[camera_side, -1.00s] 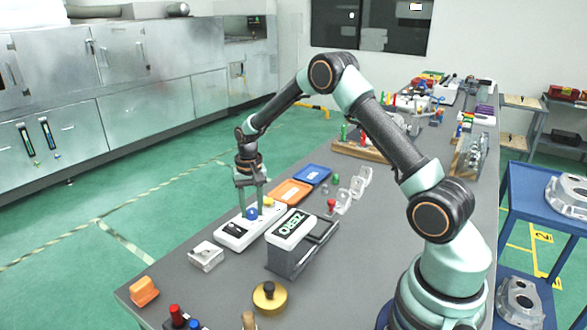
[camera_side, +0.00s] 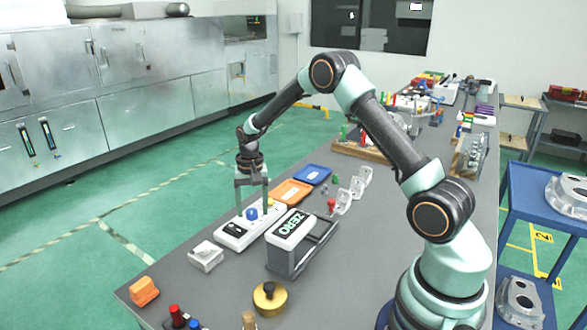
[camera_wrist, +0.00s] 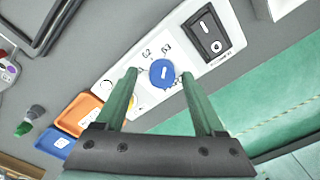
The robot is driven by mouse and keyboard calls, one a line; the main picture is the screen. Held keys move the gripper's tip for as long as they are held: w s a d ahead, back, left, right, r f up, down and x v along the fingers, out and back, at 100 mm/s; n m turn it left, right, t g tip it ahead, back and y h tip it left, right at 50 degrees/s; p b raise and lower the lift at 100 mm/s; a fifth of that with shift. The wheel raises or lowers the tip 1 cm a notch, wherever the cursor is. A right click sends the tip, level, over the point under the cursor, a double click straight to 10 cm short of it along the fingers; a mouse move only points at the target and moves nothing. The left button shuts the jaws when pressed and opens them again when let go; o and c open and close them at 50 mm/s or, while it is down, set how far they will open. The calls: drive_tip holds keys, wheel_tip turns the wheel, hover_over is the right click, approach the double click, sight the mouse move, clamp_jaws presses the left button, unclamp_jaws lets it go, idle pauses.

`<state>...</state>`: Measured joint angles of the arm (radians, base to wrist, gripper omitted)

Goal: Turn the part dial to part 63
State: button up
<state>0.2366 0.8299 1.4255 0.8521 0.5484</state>
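The blue part dial (camera_side: 251,213) sits on a white control panel (camera_side: 232,236) on the bench. In the wrist view the dial (camera_wrist: 162,72) is a round blue knob with a short white pointer line. Small printed labels surround it on the panel; two above it look like 62 and 63, but they are hard to read. My gripper (camera_side: 252,211) points down over the dial. Its fingers (camera_wrist: 159,75) are open, one on each side of the knob, with visible gaps in the wrist view. I cannot tell exactly how far the tips are above the panel.
A black rocker switch (camera_wrist: 208,32) is on the panel beside the dial. A grey box marked ZERO (camera_side: 290,240) stands close by on the right. Orange (camera_side: 291,193) and blue (camera_side: 312,174) trays lie behind. A white casting (camera_side: 206,257) and a brass knob (camera_side: 269,298) are in front.

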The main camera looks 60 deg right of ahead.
sight(254, 211)
wheel_tip(254, 211, up, 12)
drive_tip(key=shift+s, duration=0.2)
idle(0.4)
drive_tip(key=shift+a+r, duration=0.1)
drive_tip(key=s+a+r+n+t, duration=0.2)
drive_tip(key=s+a+r+n, duration=0.2)
drive_tip(key=s, duration=0.6)
drive_tip(key=s+a+r+n+t, duration=0.3)
drive_tip(key=s+a+r+n, duration=0.2)
drive_tip(key=s, duration=0.5)
drive_tip(key=a, duration=0.2)
drive_tip(key=shift+a+r, duration=0.15)
drive_tip(key=shift+a, duration=0.15)
